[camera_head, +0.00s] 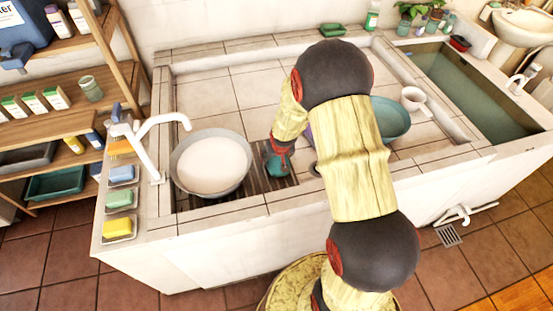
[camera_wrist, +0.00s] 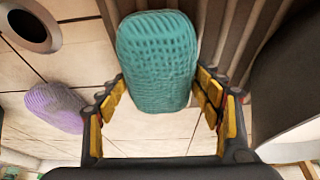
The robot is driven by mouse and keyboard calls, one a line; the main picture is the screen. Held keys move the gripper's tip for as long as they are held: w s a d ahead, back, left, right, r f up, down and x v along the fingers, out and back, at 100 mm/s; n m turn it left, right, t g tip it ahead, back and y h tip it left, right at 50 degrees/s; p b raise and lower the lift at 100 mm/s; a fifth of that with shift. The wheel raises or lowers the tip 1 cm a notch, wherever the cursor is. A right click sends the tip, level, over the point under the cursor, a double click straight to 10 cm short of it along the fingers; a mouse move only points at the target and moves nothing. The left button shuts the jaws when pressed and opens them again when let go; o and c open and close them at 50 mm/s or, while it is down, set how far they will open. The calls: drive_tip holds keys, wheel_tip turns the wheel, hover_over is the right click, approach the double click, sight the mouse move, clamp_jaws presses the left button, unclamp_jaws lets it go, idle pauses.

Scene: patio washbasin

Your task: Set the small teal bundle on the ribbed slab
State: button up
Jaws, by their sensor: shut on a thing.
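The small teal bundle (camera_wrist: 158,60) is a knitted, rounded roll between the two fingers of my gripper (camera_wrist: 165,108) in the wrist view. The fingers are shut on its near end. In the head view the bundle (camera_head: 277,166) shows just below my gripper (camera_head: 280,153), against the right part of the dark ribbed slab (camera_head: 248,183). The slab's grooves (camera_wrist: 212,28) run behind the bundle in the wrist view. I cannot tell whether the bundle touches the slab.
A grey basin with whitish contents (camera_head: 211,165) stands close left of the slab. A round drain hole (camera_wrist: 32,25) and a purple bundle (camera_wrist: 55,107) lie on the tiles. A teal bowl (camera_head: 391,118) and white cup (camera_head: 413,98) are right. My arm hides part of the sink.

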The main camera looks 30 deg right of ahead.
drive_tip(key=shift+r, duration=0.15)
drive_tip(key=shift+f, duration=0.25)
drive_tip(key=o, duration=1.1)
drive_tip(key=shift+c, duration=0.2)
drive_tip(key=shift+r, duration=0.15)
